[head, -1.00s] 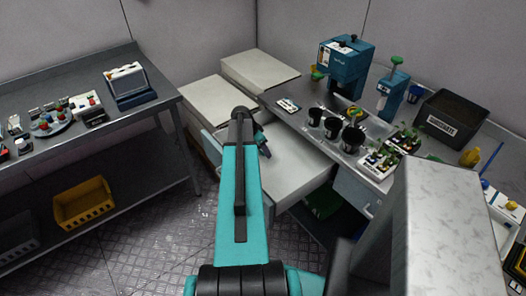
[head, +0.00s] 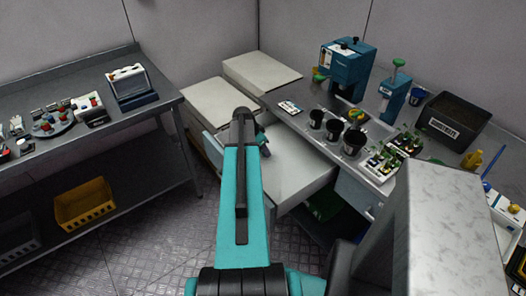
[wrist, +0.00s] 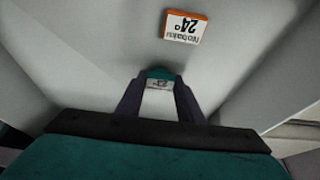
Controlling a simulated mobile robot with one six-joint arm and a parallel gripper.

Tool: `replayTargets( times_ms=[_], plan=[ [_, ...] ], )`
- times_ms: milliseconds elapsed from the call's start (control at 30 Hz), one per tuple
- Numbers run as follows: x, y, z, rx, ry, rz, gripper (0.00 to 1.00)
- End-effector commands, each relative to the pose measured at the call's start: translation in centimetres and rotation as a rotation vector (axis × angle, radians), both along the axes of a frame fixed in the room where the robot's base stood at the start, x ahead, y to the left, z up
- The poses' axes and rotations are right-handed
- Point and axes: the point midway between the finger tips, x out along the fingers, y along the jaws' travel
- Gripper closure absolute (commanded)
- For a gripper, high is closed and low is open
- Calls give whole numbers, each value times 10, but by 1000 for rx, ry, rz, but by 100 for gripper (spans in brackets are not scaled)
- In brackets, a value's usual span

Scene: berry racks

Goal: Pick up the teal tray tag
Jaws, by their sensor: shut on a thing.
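The teal tray tag (wrist: 159,74) has a teal edge and a white face with small dark print. In the wrist view it sits between the two dark fingers of my gripper (wrist: 160,84), which is shut on it. Behind the tag is the pale inside of an open drawer (head: 302,172); I cannot tell whether the tag touches it. In the head view my gripper (head: 262,141) shows small over the drawer, partly behind my arm, and the tag cannot be made out there.
An orange-edged tag marked 24 (wrist: 185,27) lies in the drawer beyond my gripper. The counter beside the drawer holds black cups (head: 333,130), a blue machine (head: 347,66) and a black bin (head: 452,120). A grey bench (head: 80,105) stands at the left.

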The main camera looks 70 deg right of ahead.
Motion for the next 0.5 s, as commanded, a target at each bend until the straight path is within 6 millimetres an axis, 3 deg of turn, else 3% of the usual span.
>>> replayTargets(
  times_ms=[400, 500],
  plan=[
    [0, 0, 32, -2, -2, -1, 87],
    [-5, 15, 31, 0, 0, 0, 87]
  ],
)
